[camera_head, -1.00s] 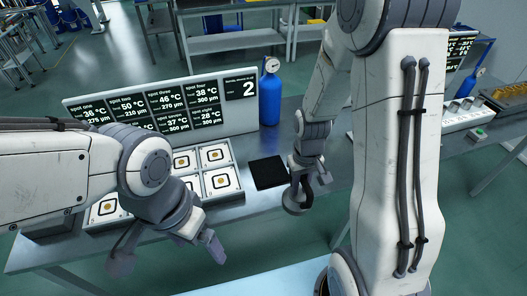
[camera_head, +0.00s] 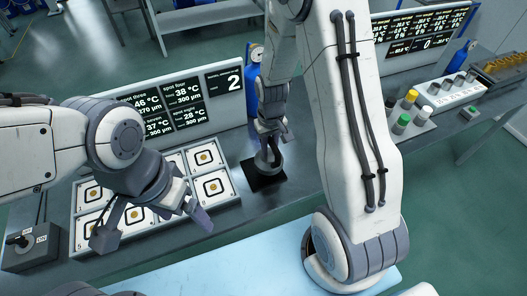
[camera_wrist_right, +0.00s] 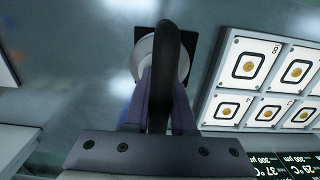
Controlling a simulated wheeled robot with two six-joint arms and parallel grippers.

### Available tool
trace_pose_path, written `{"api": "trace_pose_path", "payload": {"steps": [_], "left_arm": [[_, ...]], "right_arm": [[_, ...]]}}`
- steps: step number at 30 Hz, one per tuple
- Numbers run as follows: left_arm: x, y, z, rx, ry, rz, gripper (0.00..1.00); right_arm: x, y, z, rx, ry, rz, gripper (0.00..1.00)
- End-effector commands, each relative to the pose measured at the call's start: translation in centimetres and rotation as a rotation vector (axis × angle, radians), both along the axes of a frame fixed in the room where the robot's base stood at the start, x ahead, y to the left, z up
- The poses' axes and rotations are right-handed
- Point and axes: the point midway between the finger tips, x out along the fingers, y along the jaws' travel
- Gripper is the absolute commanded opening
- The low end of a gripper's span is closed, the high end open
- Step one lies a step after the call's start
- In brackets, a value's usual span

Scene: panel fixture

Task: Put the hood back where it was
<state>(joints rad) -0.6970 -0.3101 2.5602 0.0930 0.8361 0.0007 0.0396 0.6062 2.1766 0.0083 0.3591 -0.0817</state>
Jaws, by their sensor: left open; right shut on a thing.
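The hood (camera_head: 264,161) is a round grey piece with a dark arched handle. My right gripper (camera_head: 270,138) is shut on its handle, and the hood is over the black square pad (camera_head: 270,183). In the right wrist view the hood (camera_wrist_right: 146,58) shows as a pale disc under the dark handle, between the fingers of my right gripper (camera_wrist_right: 160,85), with a black edge of the pad behind it. I cannot tell whether the hood touches the pad. My left gripper (camera_head: 155,224) is open and empty above the front of the white spot panel (camera_head: 228,201).
A display board (camera_head: 190,107) stands behind the panel, with a blue bottle (camera_head: 252,85) at its right end. A grey switch box (camera_head: 32,246) is at the left. Coloured-top cylinders (camera_head: 402,122) stand at the right. Bare table lies right of the pad.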

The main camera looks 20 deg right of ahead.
Motion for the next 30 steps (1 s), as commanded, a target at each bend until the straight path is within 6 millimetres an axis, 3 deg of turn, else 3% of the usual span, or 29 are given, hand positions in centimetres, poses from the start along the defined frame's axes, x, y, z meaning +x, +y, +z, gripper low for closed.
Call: {"api": "trace_pose_path", "payload": {"steps": [7, 18, 30], "left_arm": [[0.0, 0.0, 0.8, 0.000, 0.000, 0.001, 0.90], [0.0, 0.0, 2.0, 0.000, 0.000, 0.001, 0.90], [0.0, 0.0, 1.7, 0.000, 0.000, 0.001, 0.90]], "right_arm": [[2.4, 1.2, -1.4, 0.000, -0.001, 0.001, 0.00], [2.4, 1.1, -5.1, 0.000, 0.000, -0.001, 0.00], [2.4, 1.1, -5.8, 0.000, -0.003, 0.000, 0.00]]}}
